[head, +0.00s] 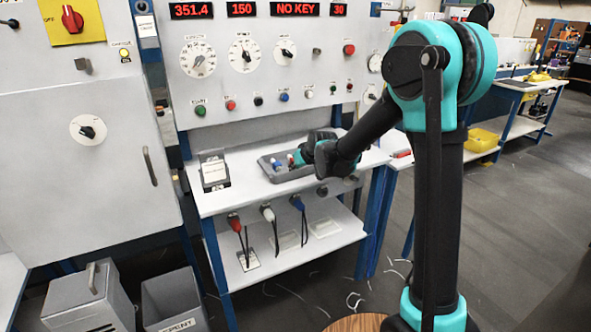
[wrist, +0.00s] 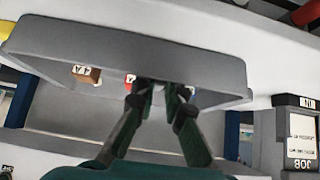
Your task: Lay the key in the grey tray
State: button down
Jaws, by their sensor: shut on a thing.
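The grey tray (head: 281,178) lies on the white bench in the head view. Its long wall (wrist: 130,45) crosses the upper part of the wrist view. My gripper (wrist: 160,86) is shut on the key, its fingertips at the tray and slightly apart; in the head view my gripper (head: 298,159) is over the tray's right part. The key is small and dark between the fingers, and its shape is mostly hidden. I cannot tell whether it touches the tray. A brown piece with a white tag (wrist: 86,73) shows in the tray, with red and blue pieces beside the fingers.
A card holder (head: 214,171) stands left of the tray. A control panel (head: 265,70) rises behind the bench; its display (head: 296,9) reads NO KEY. Coloured plugs (head: 267,212) hang at the bench front. Grey bins (head: 175,300) stand on the floor at left.

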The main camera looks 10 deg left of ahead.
jog(key=c, duration=1.6)
grip_release()
jog(key=shift+s+f, duration=0.1)
jog(key=shift+f, duration=0.2)
jog(key=shift+r, duration=0.1)
jog(key=v, duration=1.2)
jog(key=s+d+f+m+g+h, duration=0.1)
jog(key=s+d+f+m, duration=0.1)
jog(key=s+d+f, duration=0.3)
jog(key=s+d+f+m+g+h, duration=0.1)
jog(key=s+d+f, duration=0.4)
jog(key=s+d, duration=0.7)
jog(key=s+d+f+m+g+h, duration=0.1)
jog(key=s+d+f+m+h, duration=0.2)
jog(key=s+d+f, duration=0.2)
jog(key=s+d, duration=0.3)
jog(key=s, duration=0.2)
jog(key=shift+s+d+f+m, duration=0.25)
jog(key=shift+d+f+m, duration=0.1)
jog(key=shift+m, duration=0.05)
